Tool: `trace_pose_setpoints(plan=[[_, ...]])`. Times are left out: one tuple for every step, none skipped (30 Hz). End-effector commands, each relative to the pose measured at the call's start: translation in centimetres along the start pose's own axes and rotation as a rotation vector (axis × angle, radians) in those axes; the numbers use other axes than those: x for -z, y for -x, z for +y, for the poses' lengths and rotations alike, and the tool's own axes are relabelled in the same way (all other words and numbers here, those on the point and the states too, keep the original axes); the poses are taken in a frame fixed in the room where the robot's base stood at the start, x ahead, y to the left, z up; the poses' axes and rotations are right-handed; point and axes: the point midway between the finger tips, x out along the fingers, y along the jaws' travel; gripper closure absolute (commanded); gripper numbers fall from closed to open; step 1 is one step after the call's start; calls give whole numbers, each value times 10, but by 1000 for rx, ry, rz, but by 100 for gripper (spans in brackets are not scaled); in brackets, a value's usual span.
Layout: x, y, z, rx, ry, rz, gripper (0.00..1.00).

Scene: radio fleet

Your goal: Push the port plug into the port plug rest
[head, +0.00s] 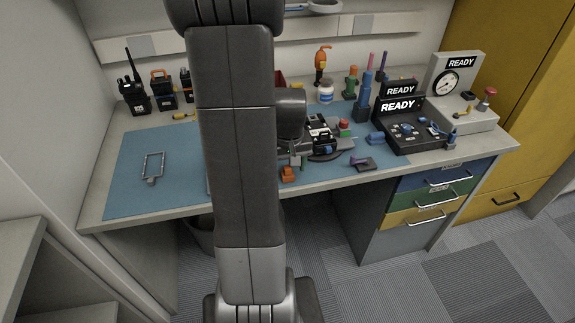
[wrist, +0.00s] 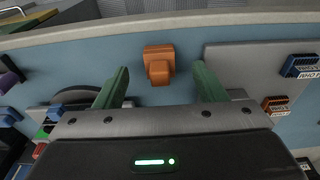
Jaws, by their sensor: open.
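My gripper (wrist: 160,84) is open and empty, its two green fingers spread apart. A small orange block-shaped piece (wrist: 158,65) stands on the blue mat (wrist: 190,40), between the lines of the fingers and just beyond their tips, not gripped. In the head view the orange piece (head: 288,174) stands near the table's front edge, just right of my arm. I cannot tell whether it is the port plug, its rest, or both. A purple piece (head: 360,160) stands by a dark flat base (head: 367,165) farther right.
A grey plate (wrist: 240,62) lies right of the orange piece in the wrist view, with a blue connector (wrist: 300,66) and an orange connector (wrist: 276,104) nearby. READY boxes (head: 400,125) stand at the table's right. The mat's left part holds a metal frame (head: 152,166).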

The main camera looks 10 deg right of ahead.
Motion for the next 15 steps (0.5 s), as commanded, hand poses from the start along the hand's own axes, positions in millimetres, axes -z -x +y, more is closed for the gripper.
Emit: trace_pose_setpoints(plan=[[0, 0, 0, 0, 0, 0, 36], [0, 1, 0, 0, 0, 0, 36], [0, 2, 0, 0, 0, 0, 36], [0, 3, 0, 0, 0, 0, 36], [1, 4, 0, 0, 0, 0, 36], [1, 6, 0, 0, 0, 1, 36], [1, 7, 0, 0, 0, 1, 36], [1, 9, 0, 0, 0, 1, 36], [2, 11, 0, 0, 0, 1, 36], [2, 13, 0, 0, 0, 1, 36], [2, 14, 0, 0, 0, 1, 36], [2, 16, 0, 0, 0, 0, 36], [2, 18, 0, 0, 0, 0, 36], [2, 19, 0, 0, 0, 0, 36], [3, 21, 0, 0, 0, 0, 36]])
